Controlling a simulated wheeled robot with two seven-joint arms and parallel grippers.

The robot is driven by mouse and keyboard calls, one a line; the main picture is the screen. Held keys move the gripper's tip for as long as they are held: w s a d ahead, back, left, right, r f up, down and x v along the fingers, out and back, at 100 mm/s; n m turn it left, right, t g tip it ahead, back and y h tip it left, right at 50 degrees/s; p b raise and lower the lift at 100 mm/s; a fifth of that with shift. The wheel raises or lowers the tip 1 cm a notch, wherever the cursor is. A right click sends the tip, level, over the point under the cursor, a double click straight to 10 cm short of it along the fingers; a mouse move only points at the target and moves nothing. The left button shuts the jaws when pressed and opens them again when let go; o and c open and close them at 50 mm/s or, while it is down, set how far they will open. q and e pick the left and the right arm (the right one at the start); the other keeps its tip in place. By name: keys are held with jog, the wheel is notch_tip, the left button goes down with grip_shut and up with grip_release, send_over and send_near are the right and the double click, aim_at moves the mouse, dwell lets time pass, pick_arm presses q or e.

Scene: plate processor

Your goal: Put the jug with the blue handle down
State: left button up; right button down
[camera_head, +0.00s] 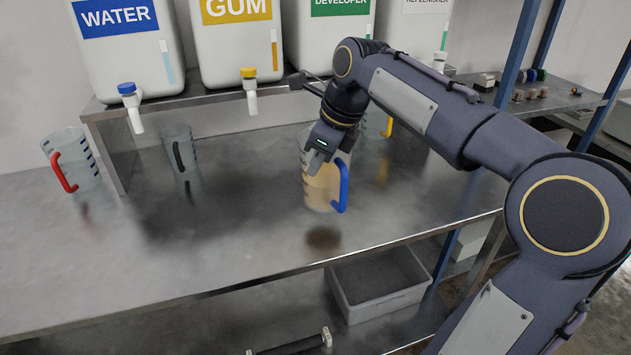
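The jug with the blue handle (318,190) is clear, with dark marks and a tan tint as of liquid inside. It hangs upright over the metal worktop (240,225), right of the middle. A dark patch on the worktop below shows apart from its base, so it looks held a little above the surface. My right gripper (317,160) reaches down at the jug's rim from above and appears shut on its wall. The fingertips are partly lost against the jug. The blue handle faces right. My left gripper is not in view.
A jug with a red handle (72,160) and one with a black handle (181,155) stand at left. A yellow-handled jug (377,125) is partly hidden behind my arm. Tapped tanks (235,60) stand on a raised shelf. The worktop's middle is clear; a grey bin (385,305) sits below.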

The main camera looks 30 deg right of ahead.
aim_at(315, 180)
jog(key=shift+w+d+f, duration=0.2)
jog(key=shift+w+f, duration=0.3)
jog(key=shift+f, duration=0.1)
jog(key=shift+w+d+f, duration=0.2)
jog(key=shift+w+f, duration=0.3)
jog(key=shift+f, duration=0.1)
notch_tip(315, 180, down, 4)
jog(key=shift+w+d+r+b, duration=0.15)
jog(key=shift+b, duration=0.35)
jog(key=c, duration=2)
grip_release()
jog(key=o, duration=0.4)
